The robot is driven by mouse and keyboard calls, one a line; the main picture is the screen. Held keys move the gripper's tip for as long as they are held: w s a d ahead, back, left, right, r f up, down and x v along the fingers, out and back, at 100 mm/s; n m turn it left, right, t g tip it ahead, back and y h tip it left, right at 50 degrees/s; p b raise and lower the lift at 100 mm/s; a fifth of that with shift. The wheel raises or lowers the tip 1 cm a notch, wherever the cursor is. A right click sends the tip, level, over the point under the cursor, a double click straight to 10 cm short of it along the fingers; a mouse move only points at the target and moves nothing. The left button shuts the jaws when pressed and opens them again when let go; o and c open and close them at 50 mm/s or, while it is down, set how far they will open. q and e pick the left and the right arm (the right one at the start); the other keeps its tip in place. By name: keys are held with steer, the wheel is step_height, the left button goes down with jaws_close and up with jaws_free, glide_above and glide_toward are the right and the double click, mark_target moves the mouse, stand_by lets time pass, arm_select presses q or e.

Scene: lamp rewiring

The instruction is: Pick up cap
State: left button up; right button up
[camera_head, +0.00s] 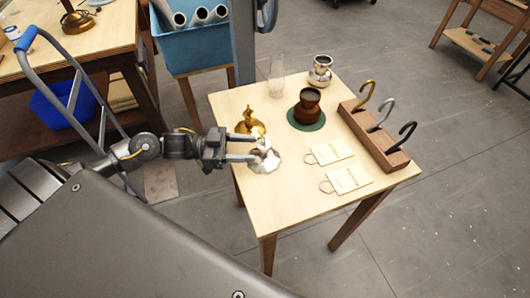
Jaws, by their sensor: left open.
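My left gripper (258,148) comes in from the left over the light wooden table (311,208). Its two fingers are apart, beside a pale, crumpled-looking piece (265,162) with a small greyish part on it near the fingertips. I cannot tell whether the fingers touch anything. A shiny brass piece (247,125) with a narrow upright top stands just behind the gripper. I cannot tell for sure which of these is the cap. The gripper partly hides the pale piece. My right gripper is not in view.
A brown pot (308,104) on a green mat (322,124), a clear glass (276,80) and a silvery vessel (320,70) stand at the back. A wooden rack with hooks (393,156) lines the right edge. Two tagged cards (349,179) lie nearer. The front of the table is clear.

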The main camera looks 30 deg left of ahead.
mark_target(263, 149)
arm_select(q)
steer(key=shift+s+r, duration=0.1)
steer(key=shift+s, duration=0.1)
steer(key=p+x, duration=0.2)
steer(key=x, duration=0.2)
steer(key=shift+w+d, duration=0.3)
steer(key=shift+d, duration=0.2)
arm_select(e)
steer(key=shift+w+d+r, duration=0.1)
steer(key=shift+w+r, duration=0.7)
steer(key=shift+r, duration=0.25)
arm_select(q)
jaws_close()
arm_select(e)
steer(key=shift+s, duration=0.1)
arm_select(q)
step_height(263, 149, up, 10)
steer(key=shift+f+b, duration=0.1)
steer(key=shift+b, duration=0.3)
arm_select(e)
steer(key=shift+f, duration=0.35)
